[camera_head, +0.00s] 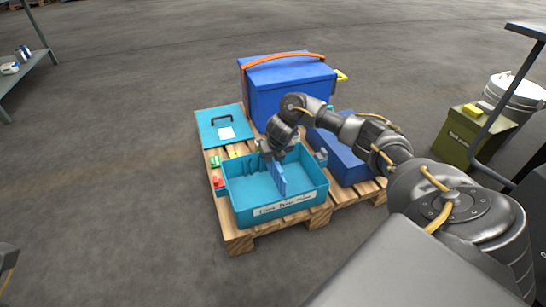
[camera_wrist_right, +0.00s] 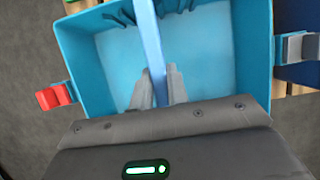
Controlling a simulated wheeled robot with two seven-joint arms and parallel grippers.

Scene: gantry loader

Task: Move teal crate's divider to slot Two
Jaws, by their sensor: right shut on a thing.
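The teal crate (camera_head: 300,200) stands open-topped on a wooden pallet, with a white label on its front wall. In the right wrist view its wall (camera_wrist_right: 88,60) and dark slot ribs on the far side show. The blue divider (camera_head: 279,179) is a thin upright panel inside the crate; it also shows in the right wrist view (camera_wrist_right: 152,45). My right gripper (camera_head: 274,156) is shut on the divider's upper edge, with its fingers on both sides in the right wrist view (camera_wrist_right: 159,85). Whether the divider sits in a slot cannot be told. My left gripper is not in view.
A blue box (camera_head: 290,90) with an orange strap stands behind the crate. A teal lid (camera_head: 219,132) lies at the back left, and a blue container (camera_head: 345,158) is at the right. A red latch (camera_wrist_right: 50,98) and a grey latch (camera_wrist_right: 298,47) flank the crate.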

